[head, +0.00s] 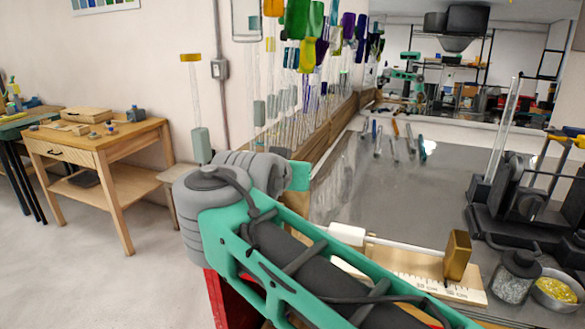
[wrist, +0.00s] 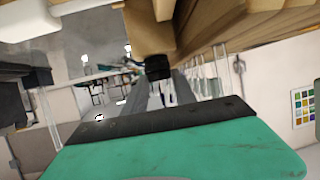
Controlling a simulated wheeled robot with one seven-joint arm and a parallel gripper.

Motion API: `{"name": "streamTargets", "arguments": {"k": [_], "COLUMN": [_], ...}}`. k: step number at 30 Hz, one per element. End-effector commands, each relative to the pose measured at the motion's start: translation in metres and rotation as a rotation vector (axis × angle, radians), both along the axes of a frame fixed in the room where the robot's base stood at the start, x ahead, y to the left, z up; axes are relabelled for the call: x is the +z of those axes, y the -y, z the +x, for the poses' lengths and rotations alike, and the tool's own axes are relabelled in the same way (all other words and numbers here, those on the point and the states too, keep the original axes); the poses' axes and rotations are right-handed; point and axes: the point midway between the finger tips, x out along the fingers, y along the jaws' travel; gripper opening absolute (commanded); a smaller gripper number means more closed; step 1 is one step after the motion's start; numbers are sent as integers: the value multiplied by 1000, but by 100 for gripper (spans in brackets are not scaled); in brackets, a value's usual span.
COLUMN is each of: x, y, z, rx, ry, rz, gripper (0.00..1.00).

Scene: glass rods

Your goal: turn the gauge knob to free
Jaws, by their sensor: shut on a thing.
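In the wrist view a small black knob (wrist: 158,65) sits against a tan, brass-like block (wrist: 150,33). My gripper (wrist: 158,80) has its narrow grey fingers close together, reaching up to the knob and shut on it. The knob's marking and turn angle cannot be read. In the head view the gauge (head: 410,281) is a pale board with a centimetre scale. A brass block (head: 457,254) stands at its right, joined by a thin rod to a white block (head: 347,234). My green arm crosses in front of the board; my gripper and the knob do not show there.
A glass jar (head: 514,275) and a metal bowl of yellow bits (head: 557,289) stand right of the gauge. A dark machine (head: 528,200) is behind them. Several tools (head: 396,140) lie far back on the grey bench (head: 440,195), whose middle is clear. Glass rods (head: 300,110) line the wall.

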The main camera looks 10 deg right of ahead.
Motion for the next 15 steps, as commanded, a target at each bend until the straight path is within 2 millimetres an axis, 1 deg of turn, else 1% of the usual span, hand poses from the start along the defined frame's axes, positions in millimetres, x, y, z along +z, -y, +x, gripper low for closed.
{"name": "streamTargets", "arguments": {"k": [6, 7, 15], "x": [-1, -1, -1], "y": [0, 0, 0], "z": [0, 0, 0], "rx": [-1, -1, 1], "ry": [-1, -1, 0], "rz": [-1, -1, 0], "gripper": [0, 33, 54]}}
